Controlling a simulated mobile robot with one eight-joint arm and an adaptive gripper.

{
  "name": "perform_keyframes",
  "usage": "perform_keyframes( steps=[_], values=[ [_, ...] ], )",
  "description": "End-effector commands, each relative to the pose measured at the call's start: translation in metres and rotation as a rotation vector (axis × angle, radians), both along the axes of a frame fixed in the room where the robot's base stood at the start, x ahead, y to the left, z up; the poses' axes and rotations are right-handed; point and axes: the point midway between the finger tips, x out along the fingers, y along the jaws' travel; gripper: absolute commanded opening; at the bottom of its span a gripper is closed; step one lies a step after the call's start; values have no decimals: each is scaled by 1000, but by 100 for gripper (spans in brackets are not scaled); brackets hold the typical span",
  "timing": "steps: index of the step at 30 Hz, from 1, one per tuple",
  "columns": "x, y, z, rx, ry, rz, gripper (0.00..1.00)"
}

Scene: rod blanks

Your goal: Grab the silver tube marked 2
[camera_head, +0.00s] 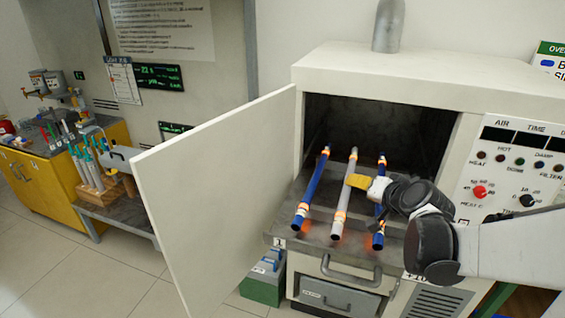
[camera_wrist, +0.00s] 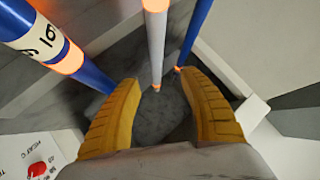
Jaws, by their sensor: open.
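A silver tube (camera_head: 343,195) with glowing orange bands lies between two blue rods on the oven's shelf. It also shows in the wrist view (camera_wrist: 155,45), ahead of and between my fingers, with no contact visible. No number on it is legible. My gripper (camera_head: 359,181) is open, with its yellow fingers close to the tube in the head view. In the wrist view the open fingers (camera_wrist: 160,82) have an empty gap. The left blue rod (camera_head: 312,190) stands apart; the right blue rod (camera_head: 380,225) is partly hidden by my arm.
The oven door (camera_head: 220,190) is swung open to the left. The shelf (camera_head: 290,232) juts out below the dark oven chamber (camera_head: 400,125). The control panel (camera_head: 510,170) with knobs is on the right. A green box (camera_head: 262,288) stands on the floor.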

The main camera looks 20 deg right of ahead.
Motion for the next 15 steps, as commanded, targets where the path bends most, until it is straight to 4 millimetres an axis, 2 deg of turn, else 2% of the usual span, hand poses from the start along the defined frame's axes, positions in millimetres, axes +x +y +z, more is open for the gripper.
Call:
perform_keyframes(
  steps=[6,15],
  values=[
    [32,-1,-19,-1,0,2,51],
    [59,-2,-37,-1,2,4,51]
  ],
)
